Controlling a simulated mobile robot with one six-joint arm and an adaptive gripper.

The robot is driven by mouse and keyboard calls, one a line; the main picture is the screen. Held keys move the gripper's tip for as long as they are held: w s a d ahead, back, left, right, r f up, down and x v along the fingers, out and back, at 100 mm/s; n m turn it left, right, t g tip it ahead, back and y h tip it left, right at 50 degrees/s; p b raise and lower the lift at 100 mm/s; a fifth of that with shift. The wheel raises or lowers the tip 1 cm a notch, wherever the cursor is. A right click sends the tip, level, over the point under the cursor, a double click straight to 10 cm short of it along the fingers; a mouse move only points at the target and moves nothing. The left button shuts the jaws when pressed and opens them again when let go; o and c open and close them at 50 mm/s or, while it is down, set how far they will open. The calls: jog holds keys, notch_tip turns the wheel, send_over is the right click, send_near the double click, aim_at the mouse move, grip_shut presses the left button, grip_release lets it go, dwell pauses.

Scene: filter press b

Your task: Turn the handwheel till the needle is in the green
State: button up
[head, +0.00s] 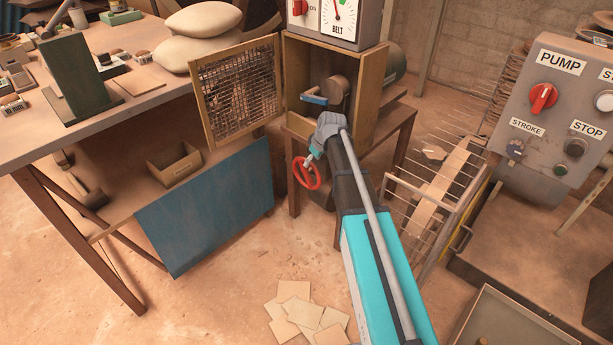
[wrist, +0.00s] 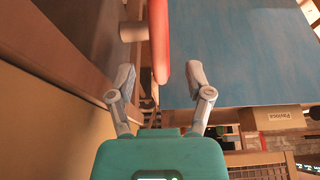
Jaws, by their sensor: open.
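The red handwheel (head: 306,173) is below the open box on the wooden stand in the head view. Its red rim (wrist: 158,40) shows nearly edge-on in the wrist view. My gripper (wrist: 160,76) is open, with one finger on each side of the rim's lower end. I cannot tell whether either finger touches it. In the head view my gripper (head: 312,157) is at the wheel's upper right, partly hidden by my arm. The BELT gauge (head: 340,15) has a red needle (head: 336,10). The frame cuts off its top, so I cannot tell whether the needle is in the green.
An open mesh door (head: 236,92) stands left of the box (head: 368,95). A workbench with a blue panel (head: 207,213) is at left. A wire cage (head: 430,195) and the PUMP panel (head: 565,100) are at right. Loose sheets (head: 293,291) lie on the floor.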

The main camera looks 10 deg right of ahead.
aim_at(307, 170)
jog(key=shift+b+x, duration=3.25)
jog(key=shift+x, duration=0.6)
jog(key=shift+s, duration=0.1)
grip_shut()
